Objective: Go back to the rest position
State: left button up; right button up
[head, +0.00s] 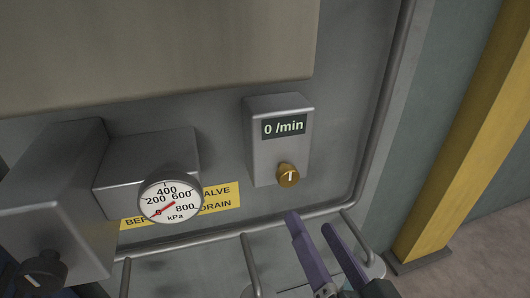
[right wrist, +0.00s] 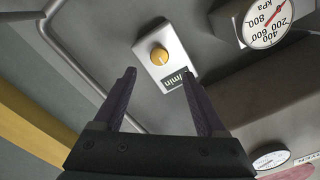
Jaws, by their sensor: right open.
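My right gripper (head: 318,232) is in the lower right of the head view, with its two purple fingers apart and nothing between them. In the right wrist view the open fingers (right wrist: 160,102) point toward a grey box with a display (right wrist: 165,60). That box (head: 262,158) reads "0 /min" and carries a brass knob (head: 287,175), which also shows in the wrist view (right wrist: 159,55). In the head view the gripper is below the knob and apart from it. My left gripper is not in view.
A pressure gauge (head: 171,201) in kPa has its red needle near 0. A yellow label (head: 220,199) is partly hidden behind it. A dark knob (head: 44,272) sits on a grey box at lower left. Metal rails (head: 250,264) run below the panel. A yellow post (head: 460,130) stands at right.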

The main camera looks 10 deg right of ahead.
jog(key=s+r+n+g+y+p, duration=0.1)
jog(key=s+r+n+g+p, duration=0.15)
jog(key=r+p, duration=0.5)
jog(key=s+r+n+g+p, duration=0.1)
jog(key=r+n+g+p, duration=0.1)
jog(key=r+g+p, duration=0.4)
jog(key=s+r+n+g+y+p, duration=0.1)
jog(key=s+r+n+p, duration=0.15)
jog(key=r+p, duration=0.7)
jog(key=s+d+r+n+g+h+p, duration=0.2)
jog(key=s+d+r+g+p, duration=0.3)
jog(key=s+r+p, duration=0.55)
notch_tip(320, 180, up, 39)
jog(key=p, duration=3.7)
jog(key=shift+w+d, duration=0.15)
jog(key=shift+w, duration=0.2)
